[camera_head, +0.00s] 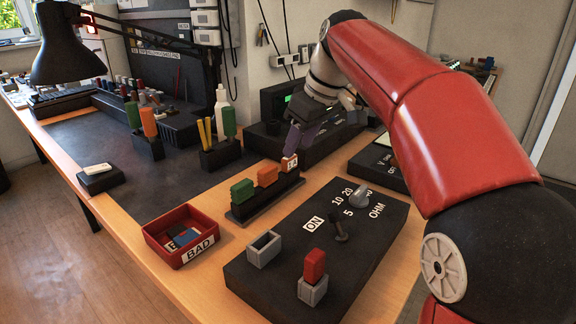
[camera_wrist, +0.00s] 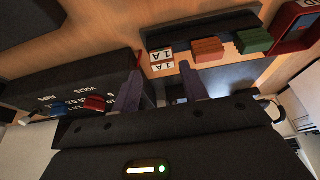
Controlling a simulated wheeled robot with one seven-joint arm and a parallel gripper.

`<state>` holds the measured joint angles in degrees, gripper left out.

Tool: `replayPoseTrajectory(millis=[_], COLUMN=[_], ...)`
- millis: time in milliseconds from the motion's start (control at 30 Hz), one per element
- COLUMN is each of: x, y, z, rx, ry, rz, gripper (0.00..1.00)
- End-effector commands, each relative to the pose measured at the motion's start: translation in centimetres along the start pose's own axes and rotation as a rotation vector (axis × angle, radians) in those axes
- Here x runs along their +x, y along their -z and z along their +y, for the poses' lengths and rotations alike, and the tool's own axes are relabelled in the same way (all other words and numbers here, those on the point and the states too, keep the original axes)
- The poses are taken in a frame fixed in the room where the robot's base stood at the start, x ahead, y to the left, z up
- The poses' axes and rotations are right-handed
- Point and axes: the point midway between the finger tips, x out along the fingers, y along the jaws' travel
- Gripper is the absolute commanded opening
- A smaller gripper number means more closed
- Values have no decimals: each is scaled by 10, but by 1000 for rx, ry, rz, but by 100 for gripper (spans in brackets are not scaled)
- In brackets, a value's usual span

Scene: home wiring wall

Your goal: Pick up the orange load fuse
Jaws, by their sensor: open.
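A black rack (camera_head: 262,206) holds a green fuse (camera_head: 242,191), an orange fuse (camera_head: 267,175) and a fuse with a white 1A label (camera_head: 289,162). The same orange fuse shows in the wrist view (camera_wrist: 207,49), between the labelled fuse (camera_wrist: 161,58) and the green one (camera_wrist: 254,41).
A red BAD bin (camera_head: 168,247) with several pieces stands at the front left. A black OHM tester (camera_head: 262,275) holds an empty grey socket (camera_head: 264,250) and a red fuse (camera_head: 315,266). A black meter box (camera_wrist: 75,92) stands close beside my gripper.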

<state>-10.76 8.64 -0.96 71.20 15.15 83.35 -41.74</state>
Motion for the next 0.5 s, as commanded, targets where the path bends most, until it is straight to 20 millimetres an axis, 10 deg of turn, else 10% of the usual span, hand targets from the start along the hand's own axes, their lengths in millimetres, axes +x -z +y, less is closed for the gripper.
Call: replayPoseTrajectory(millis=[500], x=[50], y=[2], z=[-3], rx=[0], ry=[-1], rz=[0], gripper=[44])
